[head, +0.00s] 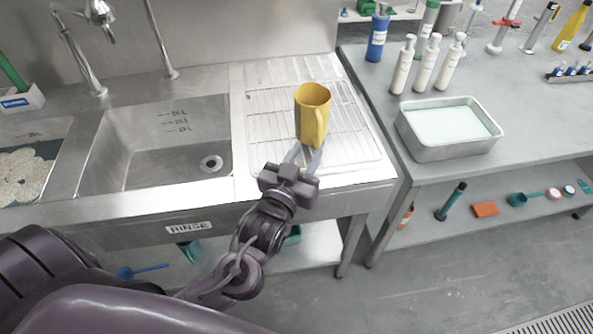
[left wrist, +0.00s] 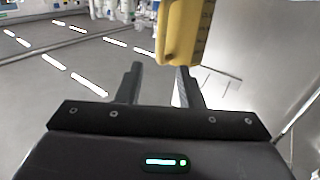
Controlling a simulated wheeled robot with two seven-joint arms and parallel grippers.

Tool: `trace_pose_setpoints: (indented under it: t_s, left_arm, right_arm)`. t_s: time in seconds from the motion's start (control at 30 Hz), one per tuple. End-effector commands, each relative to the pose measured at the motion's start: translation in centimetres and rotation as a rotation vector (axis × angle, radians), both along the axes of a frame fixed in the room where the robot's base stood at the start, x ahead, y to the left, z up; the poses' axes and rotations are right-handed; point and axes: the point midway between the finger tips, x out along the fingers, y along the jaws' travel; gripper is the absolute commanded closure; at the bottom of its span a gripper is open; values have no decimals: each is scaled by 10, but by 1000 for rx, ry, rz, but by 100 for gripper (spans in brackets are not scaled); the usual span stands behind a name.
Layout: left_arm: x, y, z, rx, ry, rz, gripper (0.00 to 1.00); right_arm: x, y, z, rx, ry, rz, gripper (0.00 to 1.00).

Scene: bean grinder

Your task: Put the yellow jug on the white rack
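The yellow jug (head: 312,112) appears upright over the pale wire rack (head: 267,128) on the drainboard, its handle facing my side. I cannot tell for sure that its base rests on the wires. My left gripper (head: 304,158) is just in front of the jug, near the lower end of the handle, with its fingers apart and nothing between them. In the left wrist view the jug (left wrist: 187,30) is beyond the open fingers (left wrist: 158,82), nearer the right finger. The jug hides part of the rack. My right gripper is not in view.
The sink basin (head: 160,150) is left of the rack. On the right bench are a metal tray of pale liquid (head: 449,128), white pump bottles (head: 427,62) and a blue bottle (head: 377,38). The rack is clear around the jug. A faucet (head: 98,12) overhangs the sink.

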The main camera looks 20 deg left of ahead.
Motion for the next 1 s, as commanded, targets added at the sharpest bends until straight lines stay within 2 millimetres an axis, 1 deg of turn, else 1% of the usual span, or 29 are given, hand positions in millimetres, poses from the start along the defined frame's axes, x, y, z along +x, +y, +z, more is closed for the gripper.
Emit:
trace_pose_setpoints:
  t_s: [0.03, 0.1, 0.2, 0.3, 0.5, 0.9, 1.0]
  left_arm:
    - [-12, 0, -3, -1, 5, 0, 66]
    - [-23, 0, -2, -2, 4, 0, 66]
    - [-37, 0, -3, 0, 4, 0, 66]
    - [-45, 0, -1, 0, 1, 0, 66]
    - [-49, 0, 0, 0, 1, 1, 66]
    - [-49, 0, 0, 0, 1, 1, 66]
    - [-48, 0, -3, -3, 26, -2, 66]
  right_arm:
    - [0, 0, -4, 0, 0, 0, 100]
    - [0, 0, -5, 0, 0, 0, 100]
    - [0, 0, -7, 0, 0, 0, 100]
    - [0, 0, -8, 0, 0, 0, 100]
    - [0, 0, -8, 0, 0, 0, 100]
    - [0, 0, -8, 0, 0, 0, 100]
    - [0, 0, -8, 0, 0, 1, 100]
